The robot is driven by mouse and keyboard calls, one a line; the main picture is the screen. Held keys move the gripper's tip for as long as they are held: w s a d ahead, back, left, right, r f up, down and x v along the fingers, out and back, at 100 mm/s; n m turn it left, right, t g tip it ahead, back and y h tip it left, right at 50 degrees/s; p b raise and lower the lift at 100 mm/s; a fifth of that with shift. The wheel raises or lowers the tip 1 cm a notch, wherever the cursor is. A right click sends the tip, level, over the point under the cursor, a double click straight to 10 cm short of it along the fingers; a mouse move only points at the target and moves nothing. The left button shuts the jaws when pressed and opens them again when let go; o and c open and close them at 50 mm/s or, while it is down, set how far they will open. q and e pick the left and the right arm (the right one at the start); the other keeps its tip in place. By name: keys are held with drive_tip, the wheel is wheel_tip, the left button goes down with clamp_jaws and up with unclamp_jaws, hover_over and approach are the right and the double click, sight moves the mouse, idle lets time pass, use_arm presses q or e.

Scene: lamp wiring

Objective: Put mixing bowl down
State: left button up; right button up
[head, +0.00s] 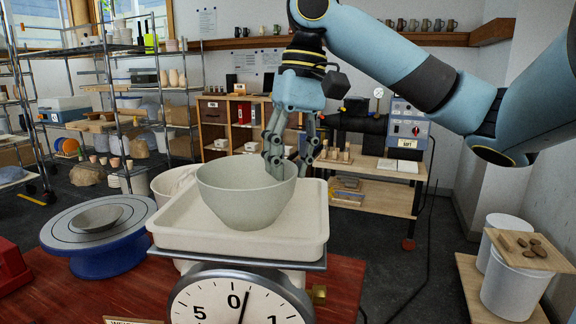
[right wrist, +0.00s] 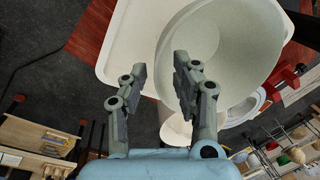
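The pale grey-green mixing bowl (head: 240,200) sits upright on the white tray (head: 300,238) of a dial scale (head: 240,298) in the head view. My right gripper (head: 290,160) is at the bowl's right rim, pointing down. It is open, with one finger over the inside of the bowl and the other outside. In the right wrist view the bowl (right wrist: 240,50) fills the upper right, and a gap shows between the fingers (right wrist: 155,80) around its rim. I cannot tell whether either finger touches the wall. My left gripper is out of view.
A blue turntable (head: 105,262) with a shallow grey dish (head: 97,218) stands left of the scale on the red table (head: 342,285). A whitish container (head: 172,182) is behind the tray. Shelves and a wooden cart (head: 375,190) stand further back. White buckets (head: 515,285) are at right.

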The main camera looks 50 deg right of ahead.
wheel_tip(320, 180, up, 11)
drive_tip(key=d+p, duration=0.1)
drive_tip(key=p, duration=0.3)
drive_tip(key=shift+s+d, duration=0.35)
drive_tip(key=shift+s, duration=0.05)
drive_tip(key=shift+f, duration=0.15)
